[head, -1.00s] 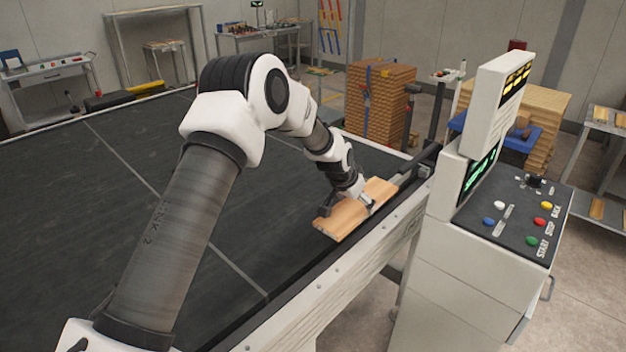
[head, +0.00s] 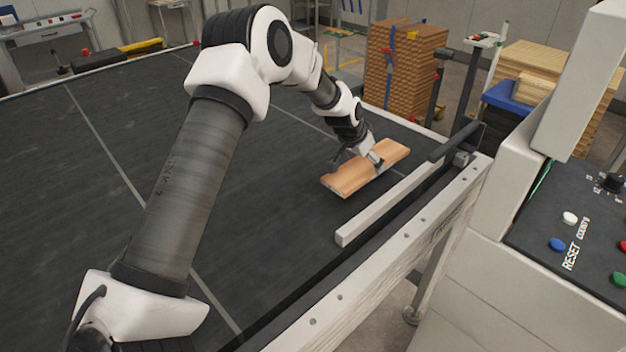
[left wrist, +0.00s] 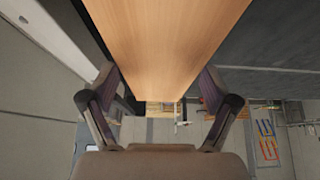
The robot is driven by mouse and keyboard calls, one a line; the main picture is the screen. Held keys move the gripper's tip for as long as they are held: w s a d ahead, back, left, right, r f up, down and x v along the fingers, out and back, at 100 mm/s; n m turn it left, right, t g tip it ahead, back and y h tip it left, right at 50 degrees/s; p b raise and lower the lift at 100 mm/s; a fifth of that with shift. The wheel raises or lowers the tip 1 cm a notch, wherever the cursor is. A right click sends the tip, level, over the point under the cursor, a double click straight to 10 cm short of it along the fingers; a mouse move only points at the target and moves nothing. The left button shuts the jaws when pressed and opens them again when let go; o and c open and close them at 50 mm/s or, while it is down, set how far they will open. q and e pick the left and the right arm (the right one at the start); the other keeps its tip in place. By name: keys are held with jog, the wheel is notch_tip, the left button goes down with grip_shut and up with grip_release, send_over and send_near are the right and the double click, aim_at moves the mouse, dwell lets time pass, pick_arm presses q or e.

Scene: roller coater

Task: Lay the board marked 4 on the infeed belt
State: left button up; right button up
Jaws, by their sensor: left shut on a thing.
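A light wooden board (head: 348,183) is in my left gripper (head: 366,160), held across its middle. The board appears over the dark infeed belt (head: 260,215), beside the pale guide bar and angled roughly along it. I cannot tell whether it touches the belt or hangs just above. In the left wrist view the board (left wrist: 165,32) fills the top middle, between the two fingers (left wrist: 160,100). No number shows on its visible faces. My right gripper is not in view.
The pale guide bar (head: 385,208) runs along the belt's right edge. A control console (head: 590,230) stands to the right. Stacked wood (head: 402,65) and a blue-topped stand (head: 515,97) are behind the belt. The belt's left part is bare.

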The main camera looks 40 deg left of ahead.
pick_arm(q)
jog(key=p, duration=0.7)
send_over(314, 179)
jog(key=shift+s+d+f, duration=0.1)
jog(key=shift+s+d, duration=0.35)
jog(key=shift+s+a+f, duration=0.55)
jog(key=shift+a+f, duration=0.15)
jog(key=shift+f, duration=0.15)
notch_tip(314, 179, down, 3)
jog(key=shift+d+b, duration=0.1)
jog(key=shift+b, duration=1.1)
jog(key=shift+w, duration=0.15)
jog(key=shift+c, duration=0.8)
jog(key=shift+f, duration=0.1)
jog(key=o, duration=1.4)
